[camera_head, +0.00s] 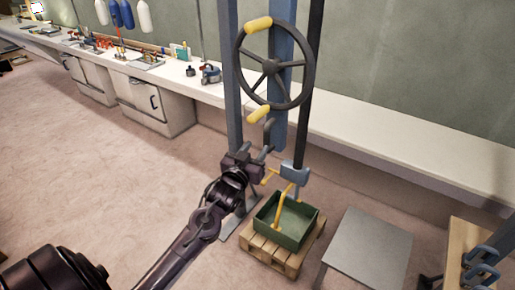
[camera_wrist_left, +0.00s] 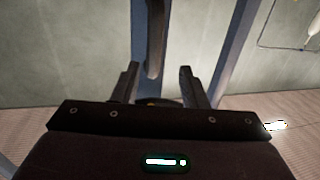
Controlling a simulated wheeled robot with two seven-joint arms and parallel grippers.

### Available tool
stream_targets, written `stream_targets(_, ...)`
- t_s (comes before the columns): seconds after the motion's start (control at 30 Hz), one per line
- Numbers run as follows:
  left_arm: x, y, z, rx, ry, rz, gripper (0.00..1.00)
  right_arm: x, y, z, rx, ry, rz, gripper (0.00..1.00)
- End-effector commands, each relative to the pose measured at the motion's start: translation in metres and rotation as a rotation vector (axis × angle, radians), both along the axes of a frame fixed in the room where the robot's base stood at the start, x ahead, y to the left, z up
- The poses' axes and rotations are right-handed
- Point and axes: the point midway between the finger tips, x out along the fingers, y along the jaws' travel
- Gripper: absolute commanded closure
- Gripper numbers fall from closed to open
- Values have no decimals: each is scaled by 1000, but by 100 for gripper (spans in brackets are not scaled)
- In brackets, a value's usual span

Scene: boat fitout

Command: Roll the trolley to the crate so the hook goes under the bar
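A green crate (camera_head: 300,235) sits on a wooden pallet, with a yellow bar (camera_head: 279,212) standing up from it. A light blue block (camera_head: 295,172), seemingly the trolley, is just above the crate by a dark post. A short yellow piece (camera_head: 269,176) lies to its left. Which part is the hook, and whether it is under the bar, I cannot tell. My left gripper (camera_head: 264,160) is left of the block, near the yellow piece. In the left wrist view its fingers (camera_wrist_left: 158,88) are apart, with a small yellowish spot between them low down. My right gripper is out of view.
A dark handwheel (camera_head: 272,66) with yellow grips stands above on blue posts. A grey table (camera_head: 370,248) is right of the pallet. A long white bench (camera_head: 400,150) runs along the wall. The floor on the left is clear.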

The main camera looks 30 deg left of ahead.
Motion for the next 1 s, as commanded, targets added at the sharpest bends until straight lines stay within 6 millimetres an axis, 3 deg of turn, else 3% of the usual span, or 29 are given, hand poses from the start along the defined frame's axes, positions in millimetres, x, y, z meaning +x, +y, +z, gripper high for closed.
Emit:
stream_targets(0.43, 0, 0, -1, 0, 2, 0, 61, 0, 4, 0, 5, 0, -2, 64)
stream_targets(0.57, 0, 0, -26, -1, 48, 1, 61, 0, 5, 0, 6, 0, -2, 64)
stream_targets(0.67, -3, -2, -77, -1, 142, 1, 61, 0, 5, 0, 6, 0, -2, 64)
stream_targets(0.77, -16, -5, -149, 2, 276, -3, 61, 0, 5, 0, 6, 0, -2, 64)
stream_targets(0.87, -39, -13, -222, 7, 417, -13, 61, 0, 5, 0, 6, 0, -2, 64)
stream_targets(1.0, -87, -27, -319, 13, 613, -39, 61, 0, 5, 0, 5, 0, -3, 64)
